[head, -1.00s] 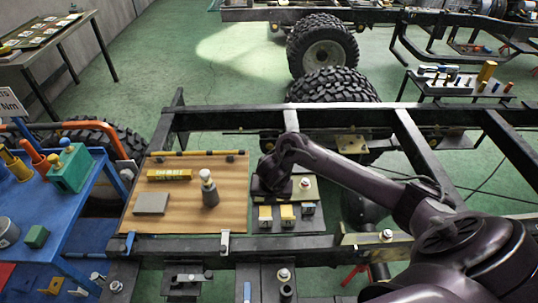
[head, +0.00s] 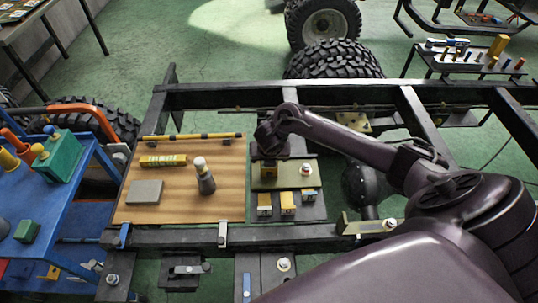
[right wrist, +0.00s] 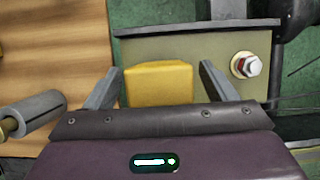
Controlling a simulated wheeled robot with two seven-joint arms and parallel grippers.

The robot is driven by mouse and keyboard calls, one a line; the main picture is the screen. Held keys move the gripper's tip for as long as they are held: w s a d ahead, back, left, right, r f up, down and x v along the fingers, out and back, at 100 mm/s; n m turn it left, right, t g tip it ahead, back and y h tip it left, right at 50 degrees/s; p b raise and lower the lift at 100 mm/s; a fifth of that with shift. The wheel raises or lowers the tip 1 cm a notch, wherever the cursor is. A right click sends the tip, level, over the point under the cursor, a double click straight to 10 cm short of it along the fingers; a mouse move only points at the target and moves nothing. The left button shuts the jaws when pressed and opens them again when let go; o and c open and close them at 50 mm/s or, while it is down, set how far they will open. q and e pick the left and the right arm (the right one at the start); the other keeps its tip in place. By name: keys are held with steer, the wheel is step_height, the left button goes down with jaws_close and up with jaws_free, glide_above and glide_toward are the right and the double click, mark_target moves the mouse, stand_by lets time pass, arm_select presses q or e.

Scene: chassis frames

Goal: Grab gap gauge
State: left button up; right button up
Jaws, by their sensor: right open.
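A yellow block (head: 269,169), which I take for the gap gauge, stands at the left of an olive plate (head: 290,182) on the chassis frame. My right gripper (head: 270,148) is just above and behind it in the head view and hides part of it. In the right wrist view, the yellow block (right wrist: 158,84) sits between the two spread fingers of my right gripper (right wrist: 160,72). The block's lower part is hidden by the gripper body. My left gripper is not in view.
A bolt (head: 306,170) stands right of the block.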

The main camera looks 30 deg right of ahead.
steer(key=shift+x, duration=1)
steer(key=shift+r, duration=0.1)
steer(key=shift+c, duration=0.2)
steer(key=c, duration=1)
steer(key=shift+c, duration=1)
steer(key=shift+r, duration=0.1)
